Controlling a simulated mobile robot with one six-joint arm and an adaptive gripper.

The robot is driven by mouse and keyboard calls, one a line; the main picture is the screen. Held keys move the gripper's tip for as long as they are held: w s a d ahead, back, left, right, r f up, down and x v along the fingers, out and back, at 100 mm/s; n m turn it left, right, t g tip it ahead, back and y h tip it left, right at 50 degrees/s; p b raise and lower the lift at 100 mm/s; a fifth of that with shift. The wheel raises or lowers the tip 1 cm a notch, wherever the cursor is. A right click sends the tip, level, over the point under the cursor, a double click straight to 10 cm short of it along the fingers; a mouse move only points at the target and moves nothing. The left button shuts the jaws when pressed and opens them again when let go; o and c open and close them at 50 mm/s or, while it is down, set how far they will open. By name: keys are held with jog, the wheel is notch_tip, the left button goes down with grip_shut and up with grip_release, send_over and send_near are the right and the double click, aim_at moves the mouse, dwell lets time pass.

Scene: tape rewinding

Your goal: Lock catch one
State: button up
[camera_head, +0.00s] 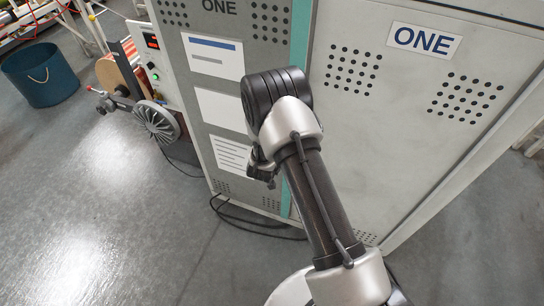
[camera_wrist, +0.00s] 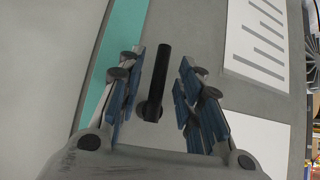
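The catch (camera_wrist: 155,95) is a black bar handle with a round base on the grey cabinet door, in the middle of the wrist view. The bar runs nearly upright in that picture. My gripper (camera_wrist: 162,72) is open, with one blue-padded finger on each side of the catch. Gaps show between the pads and the bar, so it holds nothing. In the head view my gripper (camera_head: 262,168) is at the cabinet's front, mostly behind my arm. The catch is hidden there.
The cabinet (camera_head: 400,120) marked ONE has vented panels, a teal strip (camera_head: 302,25) and white sheets on its door. A winding machine with a grey handwheel (camera_head: 157,122) stands to its left. Black cables (camera_head: 255,226) lie on the floor. A blue bin (camera_head: 40,75) stands farther left; open floor lies in front.

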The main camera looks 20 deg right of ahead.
jog(key=v, duration=1)
jog(key=shift+s+r, duration=0.25)
jog(key=s+a+r+n+g+y, duration=0.1)
jog(key=s+a+r+y, duration=0.2)
jog(key=r, duration=0.8)
jog(key=s+a+r+n+y, duration=0.2)
jog(key=s+a+r, duration=0.15)
jog(key=r, duration=0.75)
jog(key=s+d+r+g, duration=0.1)
jog(key=s+d+r, duration=0.1)
jog(key=s, duration=0.6)
jog(key=s+d+r+n+g, duration=0.1)
jog(key=s+r, duration=0.3)
jog(key=s, duration=0.4)
jog(key=s+d+r, duration=0.3)
jog(key=s, duration=0.5)
jog(key=shift+s+d+n+g+h, duration=0.25)
jog(key=shift+n+g+h, duration=0.15)
